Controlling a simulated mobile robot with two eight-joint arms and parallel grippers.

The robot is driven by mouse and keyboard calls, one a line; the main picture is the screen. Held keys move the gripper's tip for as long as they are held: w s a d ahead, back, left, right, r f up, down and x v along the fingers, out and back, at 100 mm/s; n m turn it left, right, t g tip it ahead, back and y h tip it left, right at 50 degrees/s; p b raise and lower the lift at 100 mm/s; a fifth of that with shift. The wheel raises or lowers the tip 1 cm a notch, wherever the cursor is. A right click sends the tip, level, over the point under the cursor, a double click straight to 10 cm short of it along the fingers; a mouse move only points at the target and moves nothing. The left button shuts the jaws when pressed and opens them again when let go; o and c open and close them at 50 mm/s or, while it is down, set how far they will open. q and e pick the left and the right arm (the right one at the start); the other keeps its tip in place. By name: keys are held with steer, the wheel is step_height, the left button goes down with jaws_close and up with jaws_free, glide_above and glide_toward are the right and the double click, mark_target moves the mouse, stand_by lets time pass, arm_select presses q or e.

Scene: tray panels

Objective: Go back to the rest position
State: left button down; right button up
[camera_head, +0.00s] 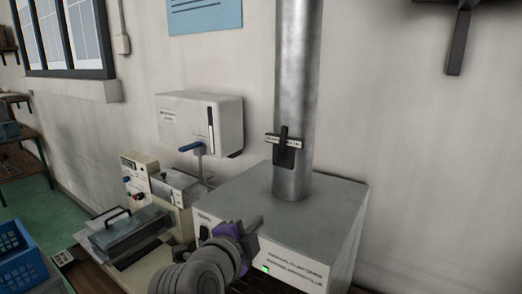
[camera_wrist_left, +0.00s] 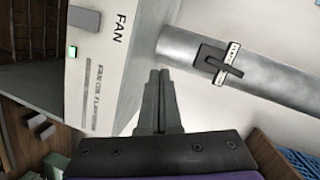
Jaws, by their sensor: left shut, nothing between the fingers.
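My left gripper (camera_head: 257,222), with purple parts, is in front of the grey fan box (camera_head: 315,205) in the head view. In the left wrist view its two fingers (camera_wrist_left: 158,73) are together, with nothing between them. The fan box's labelled front (camera_wrist_left: 100,60) is beside the fingertips there, and I cannot tell whether they touch it. My right gripper is in neither view.
A metal pipe (camera_head: 297,80) with a black lever (camera_head: 284,150) rises from the fan box.

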arm_select(q)
steer(key=s+a+f+n+g+y, duration=0.2)
steer(key=s+a+f+n, duration=0.3)
steer(key=f, duration=0.6)
steer(key=s+a+f+n+g+y, duration=0.1)
steer(key=s+a+f+n+g, duration=0.2)
steer(key=s+a+f+n, duration=0.3)
steer(key=s+a+f+n+g+y, duration=0.2)
steer(key=s+a+f+n, duration=0.4)
steer(key=f, duration=1.1)
steer(key=s+n+g, duration=0.1)
steer(key=s, duration=0.3)
steer(key=shift+s+f+n+g+y, duration=0.15)
steer(key=shift+s+n+g+y, duration=0.1)
steer(key=shift+n+g+y, duration=0.05)
